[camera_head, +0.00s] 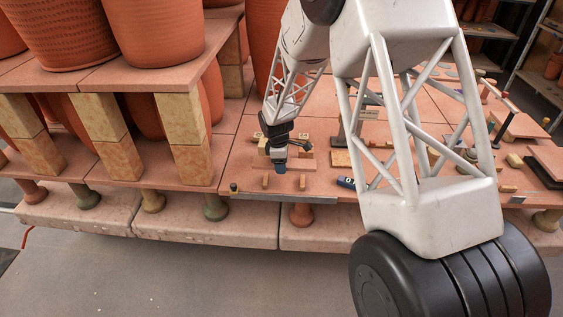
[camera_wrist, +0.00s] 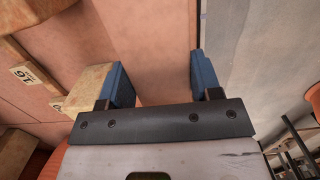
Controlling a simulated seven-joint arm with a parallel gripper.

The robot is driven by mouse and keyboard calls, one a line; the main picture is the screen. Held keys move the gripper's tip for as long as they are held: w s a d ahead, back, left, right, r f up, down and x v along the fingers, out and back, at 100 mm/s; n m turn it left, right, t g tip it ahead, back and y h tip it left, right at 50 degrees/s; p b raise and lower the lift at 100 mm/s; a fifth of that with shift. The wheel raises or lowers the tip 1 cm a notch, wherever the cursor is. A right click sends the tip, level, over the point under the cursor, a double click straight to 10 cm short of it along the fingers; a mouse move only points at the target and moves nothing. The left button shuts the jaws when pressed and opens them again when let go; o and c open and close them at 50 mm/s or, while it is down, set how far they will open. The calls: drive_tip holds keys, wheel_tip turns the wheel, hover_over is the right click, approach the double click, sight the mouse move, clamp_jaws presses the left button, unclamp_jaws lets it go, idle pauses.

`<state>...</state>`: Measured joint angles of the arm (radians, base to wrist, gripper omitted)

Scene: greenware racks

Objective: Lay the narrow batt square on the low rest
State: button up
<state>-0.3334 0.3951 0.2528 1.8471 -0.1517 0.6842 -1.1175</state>
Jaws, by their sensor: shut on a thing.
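My gripper (camera_head: 279,168) is low over the front part of the terracotta shelf in the head view. In the wrist view, its two blue fingers (camera_wrist: 162,80) stand apart with a smooth pinkish-brown slab between them, which I take to be the narrow batt (camera_wrist: 150,45). It fills the gap and runs away from the gripper. In the head view, a flat pinkish piece (camera_head: 302,163) shows beside the fingers; I cannot tell if it is the same batt. I cannot tell which piece is the low rest.
A tan block (camera_wrist: 88,88) is close beside the left finger. A blue-dark item (camera_head: 346,183) lies right of the gripper. Tan posts (camera_head: 186,138) carrying an upper shelf with large pots (camera_head: 153,35) stand at left. Grey floor (camera_head: 200,280) lies in front.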

hover_over(282, 184)
drive_tip(key=shift+w+a+f, duration=0.1)
drive_tip(key=shift+f, duration=2.75)
drive_tip(key=shift+f, duration=0.65)
idle(1.0)
drive_tip(key=o, duration=1.2)
drive_tip(key=shift+r, duration=0.2)
drive_tip(key=shift+a+r, duration=0.15)
drive_tip(key=shift+r, duration=1.2)
drive_tip(key=shift+a+r, duration=0.15)
drive_tip(key=shift+r, duration=1.2)
drive_tip(key=shift+r, duration=0.15)
